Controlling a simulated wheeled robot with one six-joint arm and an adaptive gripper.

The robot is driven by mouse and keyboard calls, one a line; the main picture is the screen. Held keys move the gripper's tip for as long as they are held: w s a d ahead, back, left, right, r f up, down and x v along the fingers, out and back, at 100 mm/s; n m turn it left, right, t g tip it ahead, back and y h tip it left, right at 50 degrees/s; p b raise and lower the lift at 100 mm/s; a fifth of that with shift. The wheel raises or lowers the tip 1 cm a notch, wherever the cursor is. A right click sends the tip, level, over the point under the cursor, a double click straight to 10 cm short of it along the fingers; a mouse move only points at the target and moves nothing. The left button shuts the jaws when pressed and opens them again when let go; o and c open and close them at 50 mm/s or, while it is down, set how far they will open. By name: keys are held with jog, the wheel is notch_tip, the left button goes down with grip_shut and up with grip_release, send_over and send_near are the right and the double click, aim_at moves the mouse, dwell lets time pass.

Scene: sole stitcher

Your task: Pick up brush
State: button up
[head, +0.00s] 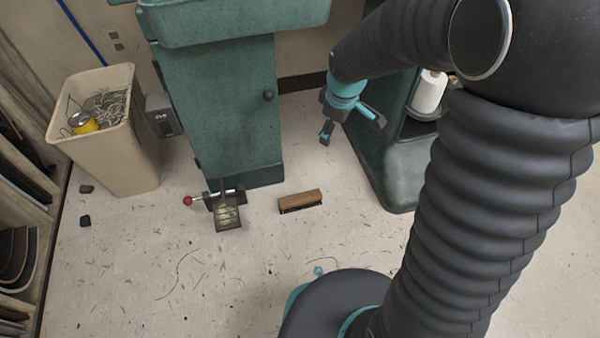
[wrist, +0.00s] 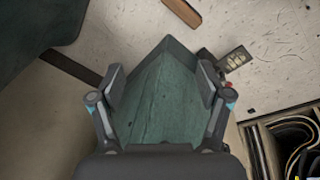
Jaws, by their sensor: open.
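The brush (head: 300,201) lies on the floor in the head view, with a brown wooden back and dark bristles. It is in front of the green machine, right of the foot pedal. In the wrist view only part of the brush (wrist: 183,10) shows, cut off by the top edge. My gripper (head: 326,133) is up in the air in the head view, above and to the right of the brush and well apart from it. In the wrist view my gripper (wrist: 160,85) has its two fingers spread, with nothing between them.
A green machine (head: 222,110) stands behind the brush, with a foot pedal (head: 227,214) at its base. A second green cabinet (head: 385,160) with a white roll (head: 429,92) is at right. A beige bin (head: 125,150) stands at left. The floor before the brush is open, with scattered scraps.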

jog(key=w+a+f+n+g+p, duration=0.1)
jog(key=w+a+f+n, duration=0.2)
jog(key=f, duration=0.5)
jog(key=w+a+f+n+g+p, duration=0.1)
jog(key=w+a+f+n, duration=0.15)
jog(key=f, duration=0.45)
jog(key=n+p, duration=0.1)
jog(key=n, duration=0.4)
send_over(300, 197)
notch_tip(300, 197, down, 14)
jog(key=shift+m+g, duration=0.25)
jog(key=shift+g, duration=0.05)
jog(key=f, duration=0.7)
jog(key=shift+s+a+f, duration=0.15)
jog(key=shift+a+f, duration=0.2)
jog(key=shift+a, duration=0.05)
jog(key=shift+d+f+b, duration=0.25)
jog(key=shift+f, duration=1.35)
jog(key=shift+d+f+b, duration=0.2)
jog(key=shift+f+b, duration=0.05)
jog(key=shift+f, duration=1.35)
jog(key=c, duration=1.3)
